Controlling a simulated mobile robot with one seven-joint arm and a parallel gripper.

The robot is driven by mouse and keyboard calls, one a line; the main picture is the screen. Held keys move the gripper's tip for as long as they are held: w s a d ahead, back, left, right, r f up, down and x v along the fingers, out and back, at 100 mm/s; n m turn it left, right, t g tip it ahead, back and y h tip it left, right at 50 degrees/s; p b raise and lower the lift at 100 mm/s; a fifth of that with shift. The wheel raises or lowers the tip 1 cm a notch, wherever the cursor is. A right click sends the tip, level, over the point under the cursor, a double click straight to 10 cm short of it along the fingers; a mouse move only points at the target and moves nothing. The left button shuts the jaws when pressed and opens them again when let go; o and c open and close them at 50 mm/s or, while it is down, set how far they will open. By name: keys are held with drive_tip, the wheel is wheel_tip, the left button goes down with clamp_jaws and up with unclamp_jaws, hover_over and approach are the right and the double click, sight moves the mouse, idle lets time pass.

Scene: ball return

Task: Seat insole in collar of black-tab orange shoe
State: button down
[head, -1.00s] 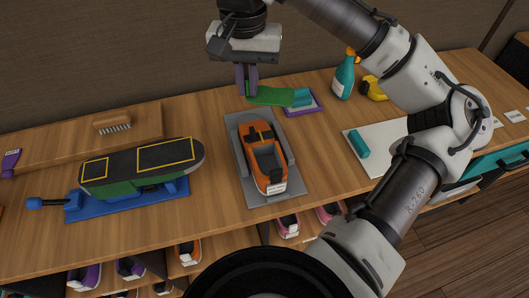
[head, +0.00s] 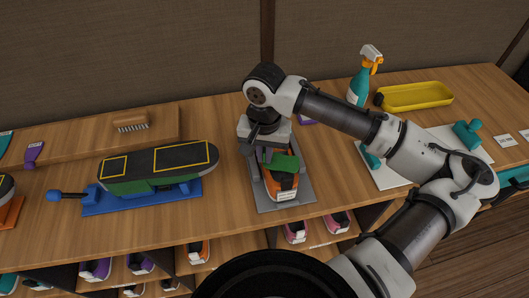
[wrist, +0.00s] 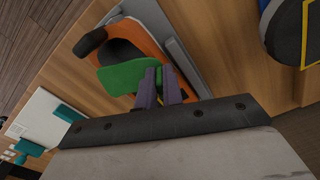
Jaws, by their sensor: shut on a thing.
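The orange shoe (head: 283,185) sits in a grey holder (head: 302,193) on the bench, with a white label on its near end. In the wrist view, the orange shoe (wrist: 150,42) shows a dark opening and a black tab (wrist: 90,42). My gripper (head: 265,155) is over the shoe, shut on the green insole (head: 284,162). In the wrist view, my gripper's purple fingers (wrist: 158,88) pinch one end of the green insole (wrist: 120,77). The insole lies across the line of the shoe and covers part of its opening. I cannot tell whether it touches the shoe.
A green and black shape on a blue stand (head: 150,193) is left of the holder. A white board (head: 390,168) with teal pieces, a spray bottle (head: 358,88) and a yellow tray (head: 415,96) are to the right. Bench between stand and holder is clear.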

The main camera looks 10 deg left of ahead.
drive_tip(key=shift+f, duration=0.35)
drive_tip(key=shift+f, duration=0.15)
drive_tip(key=shift+f, duration=0.15)
drive_tip(key=c, duration=1.5)
unclamp_jaws()
drive_tip(key=shift+c, duration=0.2)
wheel_tip(320, 180, up, 13)
drive_tip(key=b, duration=0.2)
drive_tip(key=shift+f, duration=0.15)
drive_tip(key=shift+s+f, duration=0.1)
